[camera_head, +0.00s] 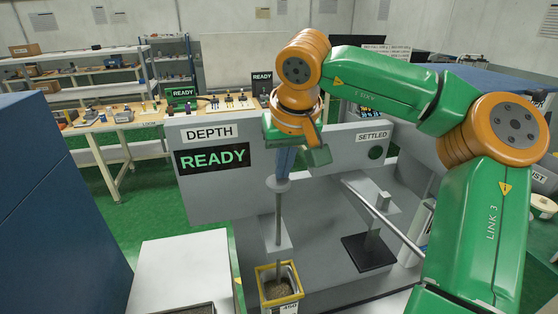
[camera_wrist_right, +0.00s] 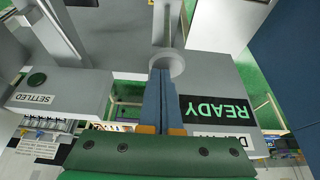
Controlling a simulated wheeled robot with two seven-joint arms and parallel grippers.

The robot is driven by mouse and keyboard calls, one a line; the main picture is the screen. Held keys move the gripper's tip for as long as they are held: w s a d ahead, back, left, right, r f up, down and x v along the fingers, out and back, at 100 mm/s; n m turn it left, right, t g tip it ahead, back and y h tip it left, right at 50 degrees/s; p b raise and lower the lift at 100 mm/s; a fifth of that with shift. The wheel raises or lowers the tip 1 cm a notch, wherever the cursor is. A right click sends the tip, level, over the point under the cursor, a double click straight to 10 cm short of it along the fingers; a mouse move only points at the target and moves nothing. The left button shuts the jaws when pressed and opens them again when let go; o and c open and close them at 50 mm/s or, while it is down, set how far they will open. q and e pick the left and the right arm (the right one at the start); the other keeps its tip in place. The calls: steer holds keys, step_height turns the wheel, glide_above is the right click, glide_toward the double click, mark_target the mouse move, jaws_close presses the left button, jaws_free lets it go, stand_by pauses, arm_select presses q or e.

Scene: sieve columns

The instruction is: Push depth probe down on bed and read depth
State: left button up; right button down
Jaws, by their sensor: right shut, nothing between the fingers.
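The depth probe (camera_head: 278,215) is a thin upright grey rod with a round pale cap (camera_head: 277,186) on top. Its cap also shows in the wrist view (camera_wrist_right: 172,66). The rod runs down through a grey bracket toward the brown bed (camera_head: 277,288) in a yellow-rimmed square column (camera_head: 299,287). My right gripper (camera_head: 283,172) is shut and empty, its blue-grey fingers pointing down right over the cap. Whether the tips touch the cap I cannot tell. The DEPTH display (camera_head: 212,158) reads READY in green. My left gripper is not in view.
A SETTLED label (camera_head: 373,135) sits above a dark green round lamp (camera_head: 375,153) on the grey panel. A slanted metal bar and a black-based stand (camera_head: 368,252) are right of the probe. A white box (camera_head: 185,265) and blue cabinet (camera_head: 55,190) stand left.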

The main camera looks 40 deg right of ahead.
mark_target(286, 185)
steer(key=shift+f+b, duration=1.95)
steer(key=shift+f, duration=0.95)
steer(key=shift+s+r, duration=0.1)
step_height(286, 185, up, 10)
steer(key=p, duration=1.1)
steer(key=shift+r, duration=0.1)
step_height(286, 185, up, 4)
steer(key=shift+f, duration=0.25)
